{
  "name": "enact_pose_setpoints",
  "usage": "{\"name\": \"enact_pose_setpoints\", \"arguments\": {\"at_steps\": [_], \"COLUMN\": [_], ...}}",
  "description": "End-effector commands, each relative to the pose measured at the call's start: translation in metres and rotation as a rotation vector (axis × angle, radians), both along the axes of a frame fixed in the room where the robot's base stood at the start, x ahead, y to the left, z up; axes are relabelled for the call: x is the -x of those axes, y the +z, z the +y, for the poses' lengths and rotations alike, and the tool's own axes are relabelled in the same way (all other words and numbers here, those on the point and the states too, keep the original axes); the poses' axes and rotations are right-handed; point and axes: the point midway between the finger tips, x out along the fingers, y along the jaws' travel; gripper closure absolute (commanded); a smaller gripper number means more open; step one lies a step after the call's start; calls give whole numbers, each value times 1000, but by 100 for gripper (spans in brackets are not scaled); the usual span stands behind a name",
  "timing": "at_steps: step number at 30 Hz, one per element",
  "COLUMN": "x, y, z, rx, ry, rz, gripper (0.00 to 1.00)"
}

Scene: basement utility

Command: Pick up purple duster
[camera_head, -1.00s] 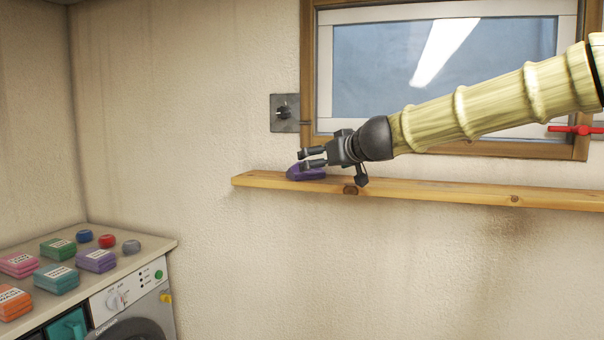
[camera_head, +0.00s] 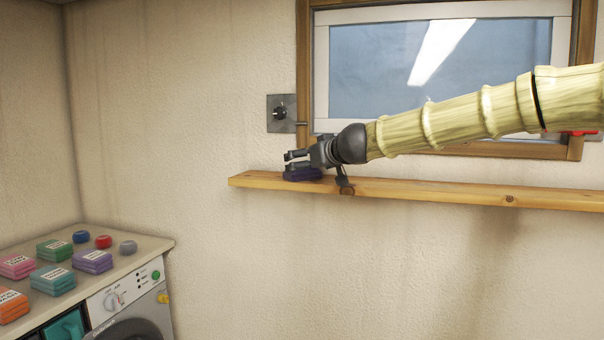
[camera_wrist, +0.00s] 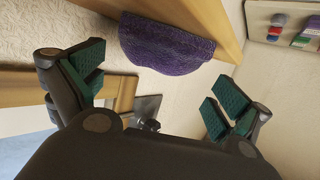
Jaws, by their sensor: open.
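The purple duster (camera_head: 301,174) lies on the wooden shelf (camera_head: 430,188), near its left end. In the head view it is dark and partly covered by my gripper (camera_head: 290,162). My gripper is open and empty, at the duster and just above it. In the wrist view the duster (camera_wrist: 165,45) is a rough purple rounded shape at the top middle. It lies ahead of the two green-padded fingers (camera_wrist: 157,97), with a wide gap between them. Whether the fingers touch it cannot be told.
A window (camera_head: 440,60) with a wooden frame is behind my arm. A grey wall plate with a black knob (camera_head: 281,113) is left of it. A washing machine (camera_head: 130,295) at lower left carries several coloured packs and round items. The shelf right of my gripper looks clear.

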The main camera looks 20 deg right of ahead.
Motion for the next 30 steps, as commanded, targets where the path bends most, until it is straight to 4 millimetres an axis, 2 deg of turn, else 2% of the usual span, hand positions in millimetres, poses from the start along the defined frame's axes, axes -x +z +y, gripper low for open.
{"name": "enact_pose_setpoints", "arguments": {"at_steps": [12,25,26,30], "x": [-34,-41,-41,-41], "y": [-10,-12,-12,-12], "z": [4,6,6,6], "rx": [0,0,0,0], "ry": [-1,0,0,0], "rz": [2,1,1,1], "gripper": [0,0,4,29]}}
